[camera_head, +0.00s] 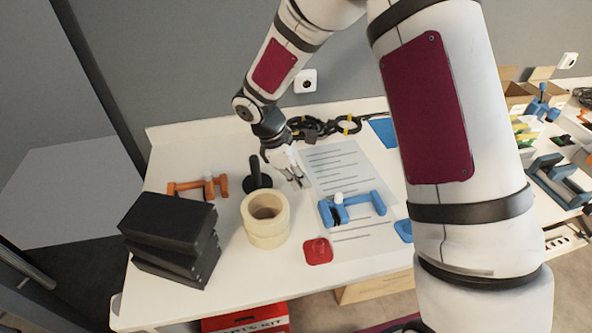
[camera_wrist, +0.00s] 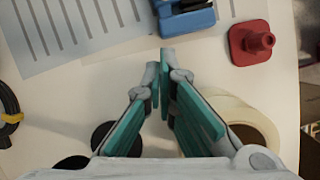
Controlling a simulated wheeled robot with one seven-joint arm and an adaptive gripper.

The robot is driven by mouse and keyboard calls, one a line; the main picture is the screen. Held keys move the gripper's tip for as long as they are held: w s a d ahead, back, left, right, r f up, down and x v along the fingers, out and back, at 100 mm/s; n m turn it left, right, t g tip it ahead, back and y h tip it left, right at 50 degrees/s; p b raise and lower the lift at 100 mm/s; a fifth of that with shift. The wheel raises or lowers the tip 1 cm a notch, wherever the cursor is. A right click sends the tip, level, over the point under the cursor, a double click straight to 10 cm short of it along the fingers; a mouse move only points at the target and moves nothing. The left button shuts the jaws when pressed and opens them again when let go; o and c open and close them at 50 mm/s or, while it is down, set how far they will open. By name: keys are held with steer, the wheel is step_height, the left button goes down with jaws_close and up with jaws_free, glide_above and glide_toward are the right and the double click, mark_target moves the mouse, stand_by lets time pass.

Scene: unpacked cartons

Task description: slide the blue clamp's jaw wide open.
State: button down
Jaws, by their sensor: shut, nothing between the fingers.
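The blue clamp (camera_head: 358,201) lies on the printed sheet in the middle of the table. Its bar runs left to right, with blocky blue parts at both ends and a small white piece near the left end. How far its jaw stands open is hard to tell. In the wrist view only one blue end of the clamp (camera_wrist: 187,20) shows, at the top edge. My gripper (camera_head: 299,182) is left of the clamp and apart from it, above the table. In the wrist view the gripper's green-padded fingers (camera_wrist: 164,62) are shut and empty, with their tips just short of the clamp.
A red piece with a knob (camera_head: 318,251) lies below the clamp. A tape roll (camera_head: 265,220), a black upright handle (camera_head: 257,175), an orange clamp (camera_head: 198,187) and stacked black boxes (camera_head: 168,238) stand left. Cables (camera_head: 325,126) lie behind.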

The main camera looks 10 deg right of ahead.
mark_target(340, 208)
steer(key=x, duration=0.3)
steer(key=shift+d+f, duration=0.1)
steer(key=shift+f, duration=0.2)
steer(key=d, duration=0.1)
steer(key=s+d, duration=0.1)
steer(key=d, duration=0.1)
steer(key=shift+f, duration=0.2)
steer(key=shift+d, duration=0.55)
